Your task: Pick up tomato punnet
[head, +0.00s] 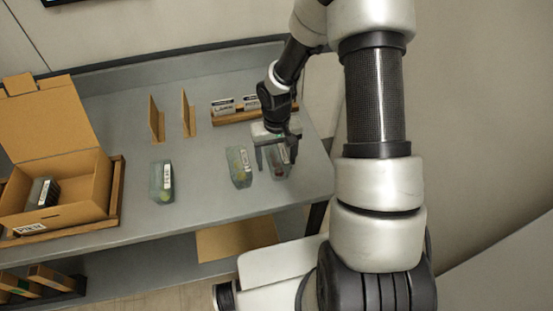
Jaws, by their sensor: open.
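A small clear punnet with dark reddish contents (280,172), likely the tomato punnet, stands on the grey table near its right end. My gripper (273,160) is open and is right over this punnet, with its fingers reaching down around its upper part. The gripper hides part of the punnet, and I cannot tell whether the fingers touch it. A second clear punnet with yellow-green contents (239,167) stands just to the left of the gripper. A third clear punnet with green contents (161,182) stands farther left.
An open cardboard box (85,205) with a dark package (43,193) inside sits at the left in a wooden tray. Two upright cardboard dividers (156,119) and a wooden rack (232,117) with labelled packs stand at the back. The table (120,228) is clear between the box and the punnets.

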